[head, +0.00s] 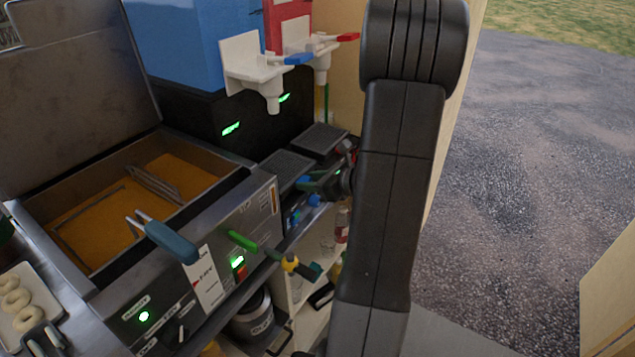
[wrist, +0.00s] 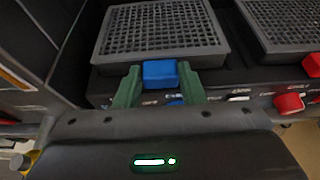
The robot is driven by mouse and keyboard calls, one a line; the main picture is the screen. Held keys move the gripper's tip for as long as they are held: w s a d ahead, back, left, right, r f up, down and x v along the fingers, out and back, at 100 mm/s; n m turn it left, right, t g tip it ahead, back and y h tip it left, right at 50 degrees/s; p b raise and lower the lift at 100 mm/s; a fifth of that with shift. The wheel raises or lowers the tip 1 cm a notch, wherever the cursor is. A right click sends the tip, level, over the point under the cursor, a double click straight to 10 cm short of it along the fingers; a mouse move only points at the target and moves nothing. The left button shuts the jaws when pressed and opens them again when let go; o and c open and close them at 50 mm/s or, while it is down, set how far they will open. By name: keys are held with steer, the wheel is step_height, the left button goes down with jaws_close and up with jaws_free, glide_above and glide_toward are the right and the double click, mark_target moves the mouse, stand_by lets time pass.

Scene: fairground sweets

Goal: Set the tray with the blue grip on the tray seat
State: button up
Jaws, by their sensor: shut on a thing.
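The tray with the blue grip is a dark grey tray with a mesh top (wrist: 160,32). It fills the upper middle of the wrist view, and in the head view it lies in front of the blue machine (head: 284,168). Its blue grip (wrist: 160,74) sits between the green fingers of my gripper (wrist: 160,88), which is shut on it. In the head view my gripper (head: 322,182) is partly hidden by my arm. The tray looks about level. I cannot tell whether it rests on the tray seat, which is hidden beneath it.
A second mesh tray (wrist: 285,22) with a red grip (wrist: 311,64) lies close on the right. White taps with a blue lever (head: 298,59) and a red lever (head: 347,37) hang above. A fryer (head: 205,262) with a blue-handled basket stands at left.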

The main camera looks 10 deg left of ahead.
steer(key=shift+w+a+f, duration=0.1)
steer(key=shift+a+f, duration=0.15)
steer(key=shift+f, duration=0.15)
stand_by(0.4)
steer(key=o, duration=1.2)
steer(key=shift+c, duration=0.2)
steer(key=shift+d, duration=0.1)
steer(key=v, duration=1.3)
steer(key=shift+d+b, duration=0.35)
steer(key=shift+b, duration=0.05)
steer(key=shift+a, duration=0.1)
